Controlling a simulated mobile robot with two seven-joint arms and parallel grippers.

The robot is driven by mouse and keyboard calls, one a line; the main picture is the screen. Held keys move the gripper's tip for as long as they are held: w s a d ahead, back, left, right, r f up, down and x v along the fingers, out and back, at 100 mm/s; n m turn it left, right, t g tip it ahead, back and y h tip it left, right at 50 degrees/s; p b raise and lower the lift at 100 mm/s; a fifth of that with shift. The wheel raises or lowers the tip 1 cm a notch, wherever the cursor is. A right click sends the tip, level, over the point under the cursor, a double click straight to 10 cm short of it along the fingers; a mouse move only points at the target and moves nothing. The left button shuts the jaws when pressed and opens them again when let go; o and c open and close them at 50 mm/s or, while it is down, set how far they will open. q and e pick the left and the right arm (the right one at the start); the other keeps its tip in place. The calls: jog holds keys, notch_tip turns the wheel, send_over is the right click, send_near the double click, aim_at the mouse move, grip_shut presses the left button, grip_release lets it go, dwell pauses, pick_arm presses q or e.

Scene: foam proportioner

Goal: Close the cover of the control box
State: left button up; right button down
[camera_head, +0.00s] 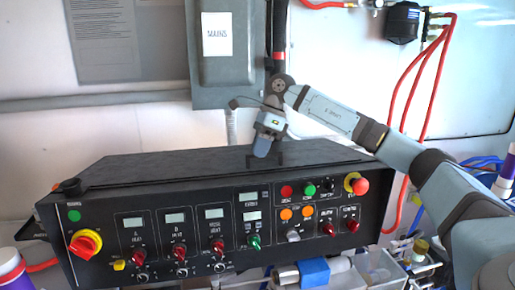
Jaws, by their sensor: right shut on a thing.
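The black control box (190,262) fills the lower middle, its front panel full of knobs, displays and lights. Its dark cover (165,166) lies across the top, looking flat or nearly so; I cannot tell if it is fully down. A small black handle (281,158) stands on the cover near its middle. My right gripper (262,153) points down at this handle and is shut on it; its fingertips partly hide the grip. My left gripper is not in view.
A grey mains box (228,60) hangs on the wall just behind the cover. Red hoses (432,80) hang at the right. A red rotary switch (86,243) and red button (360,186) stick out of the panel. Bottles and fittings (420,250) crowd the lower right.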

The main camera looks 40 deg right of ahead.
jog(key=shift+a+f, duration=0.1)
dwell(0.3)
jog(key=c, duration=1.3)
grip_release()
jog(key=shift+s, duration=0.1)
jog(key=shift+o, duration=0.5)
jog(key=shift+s+r, duration=0.15)
jog(key=shift+r, duration=0.05)
jog(key=shift+r, duration=0.2)
jog(key=v, duration=1.3)
jog(key=shift+r+b, duration=0.2)
jog(key=shift+b, duration=0.25)
jog(key=shift+f, duration=0.15)
